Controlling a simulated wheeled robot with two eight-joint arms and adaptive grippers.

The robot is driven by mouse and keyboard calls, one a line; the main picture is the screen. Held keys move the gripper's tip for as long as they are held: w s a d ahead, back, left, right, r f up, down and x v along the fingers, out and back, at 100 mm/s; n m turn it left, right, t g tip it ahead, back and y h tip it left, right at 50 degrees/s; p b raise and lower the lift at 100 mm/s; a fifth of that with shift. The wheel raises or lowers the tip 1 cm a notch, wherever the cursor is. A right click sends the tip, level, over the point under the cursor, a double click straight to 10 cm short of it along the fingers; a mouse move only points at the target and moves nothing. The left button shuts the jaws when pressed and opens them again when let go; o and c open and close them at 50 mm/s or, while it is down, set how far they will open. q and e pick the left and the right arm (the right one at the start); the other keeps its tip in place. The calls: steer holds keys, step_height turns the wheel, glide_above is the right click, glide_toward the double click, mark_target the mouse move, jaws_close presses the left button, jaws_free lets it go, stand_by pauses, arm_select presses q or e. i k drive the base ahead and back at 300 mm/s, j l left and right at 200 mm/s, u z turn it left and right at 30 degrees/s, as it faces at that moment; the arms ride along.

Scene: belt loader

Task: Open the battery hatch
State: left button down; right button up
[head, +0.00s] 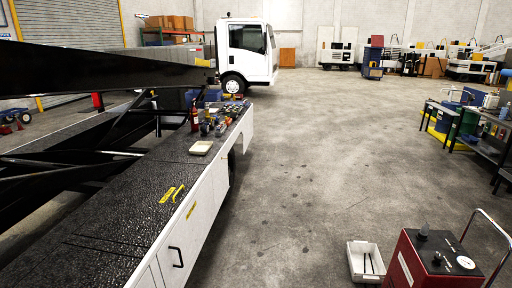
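The belt loader fills the left of the head view, with a black textured deck (120,205) and a white side (207,200). A dark handle (177,257) sits on the white side near the bottom edge, on a panel (165,268) with seams around it. This panel may be the battery hatch, but I cannot tell for sure. It looks shut, and its lower part is cut off by the frame. Yellow labels (172,194) lie on the deck above. Neither of my grippers is in view.
Tools and bottles (222,118) and a red extinguisher (194,117) stand at the deck's far end. A red cart (430,262) and a white bin (366,262) stand at lower right. Workbenches (470,125) line the right. The concrete floor between is clear. A white truck (247,52) stands behind.

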mark_target(137, 215)
steer(key=i+l, duration=0.1)
steer(key=i, duration=0.55)
steer(key=i+l, duration=0.1)
steer(key=i, duration=0.5)
steer(key=i+l, duration=0.1)
steer(key=i, duration=0.55)
steer(key=i+j+u, duration=0.15)
steer(key=i+u, duration=0.3)
steer(key=i+j+u, duration=0.1)
steer(key=i+u, duration=0.2)
steer(key=u, duration=0.15)
steer(key=i+l+u, duration=0.1)
steer(key=i+u, duration=0.35)
steer(key=i+j+u, duration=0.25)
steer(key=i+l, duration=0.05)
steer(key=l, duration=0.05)
